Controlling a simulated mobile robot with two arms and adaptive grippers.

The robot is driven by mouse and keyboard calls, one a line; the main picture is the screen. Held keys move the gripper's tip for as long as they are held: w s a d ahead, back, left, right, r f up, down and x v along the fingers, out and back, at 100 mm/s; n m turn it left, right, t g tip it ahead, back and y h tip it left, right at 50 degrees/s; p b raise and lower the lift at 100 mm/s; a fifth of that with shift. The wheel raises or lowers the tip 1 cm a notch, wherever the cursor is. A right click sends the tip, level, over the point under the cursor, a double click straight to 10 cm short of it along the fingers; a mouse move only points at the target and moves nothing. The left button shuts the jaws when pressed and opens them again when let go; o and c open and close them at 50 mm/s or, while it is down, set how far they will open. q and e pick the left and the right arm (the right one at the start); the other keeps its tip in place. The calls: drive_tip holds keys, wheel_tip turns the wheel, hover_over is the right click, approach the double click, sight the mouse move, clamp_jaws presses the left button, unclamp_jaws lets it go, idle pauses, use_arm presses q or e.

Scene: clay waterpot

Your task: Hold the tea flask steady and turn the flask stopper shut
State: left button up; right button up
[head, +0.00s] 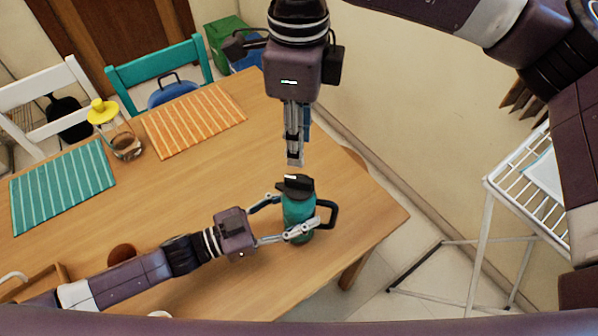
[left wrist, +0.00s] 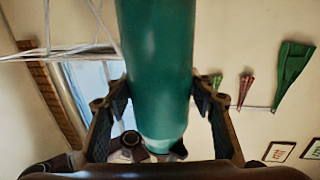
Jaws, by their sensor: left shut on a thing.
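The teal tea flask (head: 297,208) stands upright near the right end of the wooden table, its dark handle to the right. The dark flask stopper (head: 298,187) sits on its top and bears a white mark. My left gripper (head: 288,216) is shut around the flask body. In the left wrist view, the green flask body (left wrist: 157,60) is between the two fingers (left wrist: 160,115). My right gripper (head: 294,162) points down just above the stopper, with a small apparent gap. Its fingers look close together, seen nearly edge-on, so their opening is unclear.
A glass jar with a yellow lid (head: 125,146) stands between a teal striped mat (head: 62,186) and an orange striped mat (head: 195,120). Chairs line the far side. A white rack (head: 520,185) stands right of the table. The table between flask and mats is mostly clear.

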sight(299, 178)
wheel_tip(299, 178, down, 10)
drive_tip(key=shift+r, duration=0.2)
drive_tip(key=shift+c, duration=0.2)
clamp_jaws()
